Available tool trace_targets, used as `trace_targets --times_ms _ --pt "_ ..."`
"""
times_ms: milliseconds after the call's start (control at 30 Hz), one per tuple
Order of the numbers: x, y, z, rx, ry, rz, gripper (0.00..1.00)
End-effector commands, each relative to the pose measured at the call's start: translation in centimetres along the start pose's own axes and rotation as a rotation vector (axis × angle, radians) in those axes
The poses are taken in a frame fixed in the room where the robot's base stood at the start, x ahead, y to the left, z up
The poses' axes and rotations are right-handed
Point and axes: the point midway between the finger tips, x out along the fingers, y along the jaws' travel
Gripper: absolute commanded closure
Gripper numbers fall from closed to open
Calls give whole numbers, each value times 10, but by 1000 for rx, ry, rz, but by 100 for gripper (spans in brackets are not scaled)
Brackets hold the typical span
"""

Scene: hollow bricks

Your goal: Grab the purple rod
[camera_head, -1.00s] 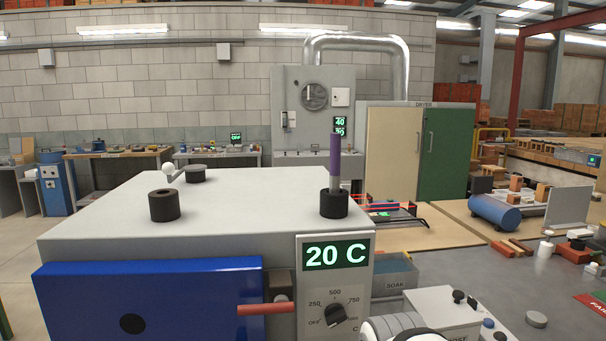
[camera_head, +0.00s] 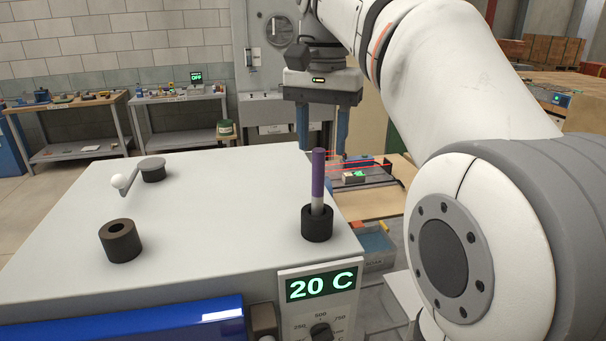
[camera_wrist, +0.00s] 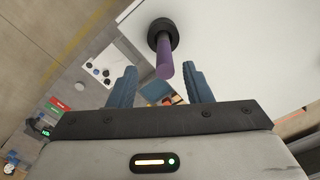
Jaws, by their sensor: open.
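The purple rod (camera_head: 318,174) stands upright in a black ring-shaped holder (camera_head: 317,226) at the right of the furnace's pale top. Its lower part is light grey. My gripper (camera_head: 322,140) points down behind the rod in the head view, with its two blue fingers apart and empty. No contact between the fingers and the rod shows.
A second black ring (camera_head: 120,242) sits empty on the furnace top (camera_head: 215,215). A white-knobbed lever (camera_head: 125,180) on a grey pivot stands behind it. The furnace display (camera_head: 320,285) reads 20 C. My arm fills the right side of the head view.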

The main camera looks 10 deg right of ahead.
Motion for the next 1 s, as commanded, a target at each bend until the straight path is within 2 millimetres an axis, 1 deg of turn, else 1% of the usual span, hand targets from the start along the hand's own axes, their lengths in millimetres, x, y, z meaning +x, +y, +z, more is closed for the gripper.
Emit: trace_targets --times_ms 67,200,367,600,700,967,1000 --pt "2 0 -1 5 -5 2 55" --pt "17 0 -1 6 -6 2 55" --pt "32 -2 -2 5 -6 2 55" --pt "65 -5 -4 4 -6 2 55" --pt "73 -5 -4 4 -5 1 55" --pt "76 -5 -4 5 -3 0 55" --pt "76 -5 -4 5 -3 0 58"
